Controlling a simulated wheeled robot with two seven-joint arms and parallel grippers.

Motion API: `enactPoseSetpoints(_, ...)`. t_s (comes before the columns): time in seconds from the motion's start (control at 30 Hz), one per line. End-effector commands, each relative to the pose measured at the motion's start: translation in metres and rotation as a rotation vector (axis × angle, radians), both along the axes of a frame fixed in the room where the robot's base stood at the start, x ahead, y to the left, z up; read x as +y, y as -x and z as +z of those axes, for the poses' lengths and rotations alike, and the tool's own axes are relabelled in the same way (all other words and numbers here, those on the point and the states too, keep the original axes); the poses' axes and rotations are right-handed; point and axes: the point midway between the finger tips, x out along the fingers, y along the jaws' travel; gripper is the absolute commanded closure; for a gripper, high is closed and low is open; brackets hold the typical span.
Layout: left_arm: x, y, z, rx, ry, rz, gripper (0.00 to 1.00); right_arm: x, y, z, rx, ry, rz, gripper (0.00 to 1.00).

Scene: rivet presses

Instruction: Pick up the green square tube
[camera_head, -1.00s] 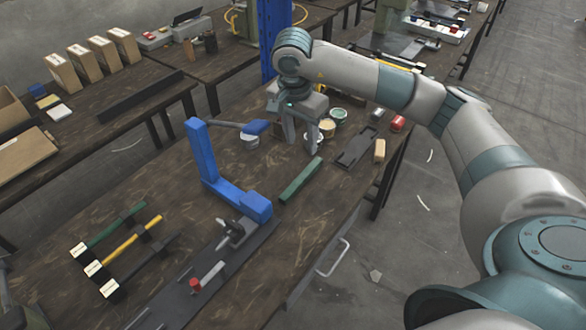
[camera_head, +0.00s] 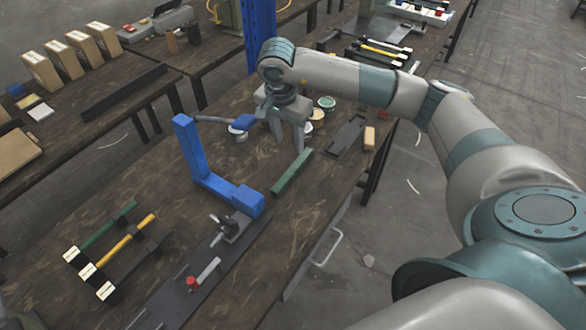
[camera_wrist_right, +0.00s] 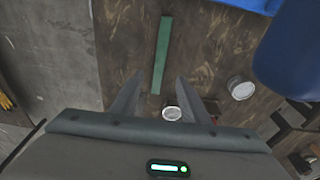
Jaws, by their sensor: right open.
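The green square tube (camera_head: 292,172) lies on the dark wooden workbench, to the right of the blue rivet press (camera_head: 196,160). My right gripper (camera_head: 289,145) is open and empty, just beyond the tube's far end. In the right wrist view the tube (camera_wrist_right: 161,55) runs up and down the picture, with its lower end between the spread fingertips (camera_wrist_right: 158,84) of my right gripper. The fingers do not appear to touch it. My left gripper is not in view.
Several small cans, one of them green (camera_head: 327,102), stand behind my right gripper. A dark flat tray (camera_head: 346,135) and a tan block (camera_head: 369,137) lie to the right.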

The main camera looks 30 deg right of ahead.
Motion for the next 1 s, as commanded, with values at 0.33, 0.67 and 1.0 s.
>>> enactPoseSetpoints(0.33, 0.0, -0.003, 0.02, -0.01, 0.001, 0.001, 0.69, -0.007, -0.003, -0.057, 0.003, -0.001, 0.0, 0.59)
enactPoseSetpoints(0.67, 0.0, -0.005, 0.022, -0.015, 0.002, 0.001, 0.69, -0.009, -0.004, -0.071, -0.002, -0.001, 0.001, 0.59)
enactPoseSetpoints(1.0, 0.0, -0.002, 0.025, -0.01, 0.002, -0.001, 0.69, -0.01, -0.004, -0.078, 0.001, -0.001, 0.0, 0.59)
